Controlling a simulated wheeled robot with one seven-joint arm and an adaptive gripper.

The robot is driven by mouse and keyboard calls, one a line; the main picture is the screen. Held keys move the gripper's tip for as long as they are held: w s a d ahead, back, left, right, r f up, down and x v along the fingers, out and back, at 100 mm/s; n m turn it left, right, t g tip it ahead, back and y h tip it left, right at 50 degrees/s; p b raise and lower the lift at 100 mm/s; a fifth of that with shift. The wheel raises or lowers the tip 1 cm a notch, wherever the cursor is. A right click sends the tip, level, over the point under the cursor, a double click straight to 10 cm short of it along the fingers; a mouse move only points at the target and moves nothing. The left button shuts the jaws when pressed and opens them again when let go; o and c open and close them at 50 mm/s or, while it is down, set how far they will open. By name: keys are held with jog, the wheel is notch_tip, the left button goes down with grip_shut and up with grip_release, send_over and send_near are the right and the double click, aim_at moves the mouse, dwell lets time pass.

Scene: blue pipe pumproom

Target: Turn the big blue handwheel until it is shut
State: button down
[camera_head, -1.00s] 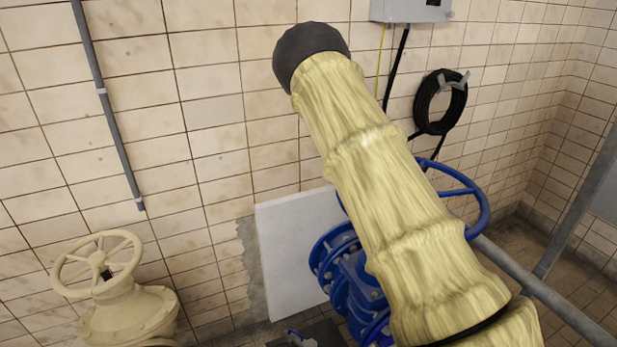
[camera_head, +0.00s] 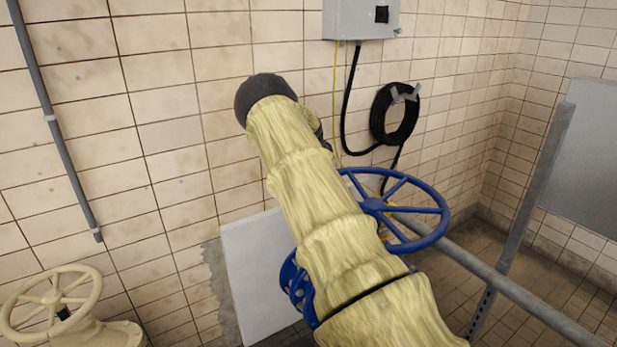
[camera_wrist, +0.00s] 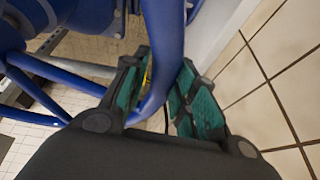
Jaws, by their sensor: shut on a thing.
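The big blue handwheel (camera_head: 374,205) stands right of centre in the head view, its hub, several spokes and right rim showing. My arm hides its left part. In the wrist view, the blue rim (camera_wrist: 164,35) passes between the two teal-padded fingers of my gripper (camera_wrist: 163,82). The fingers are shut on the rim, one on each side of it. In the head view my gripper is mostly hidden behind my arm.
A cream handwheel (camera_head: 55,300) is at lower left. A grey rail (camera_head: 510,290) runs near the blue wheel to a grey post (camera_head: 525,210). A white panel (camera_head: 255,270) leans by the tiled wall. A coiled black cable (camera_head: 395,113) hangs below a grey box (camera_head: 362,18).

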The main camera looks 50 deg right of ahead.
jog(key=shift+d+f, duration=0.1)
jog(key=shift+d, duration=0.15)
dwell(0.3)
jog(key=c, duration=1.5)
grip_release()
jog(key=o, duration=0.3)
jog(key=shift+w, duration=0.1)
jog(key=shift+o, duration=0.2)
jog(key=shift+d+f, duration=0.1)
jog(key=v, duration=1.2)
jog(key=shift+w+d, duration=0.15)
jog(key=shift+c, duration=0.5)
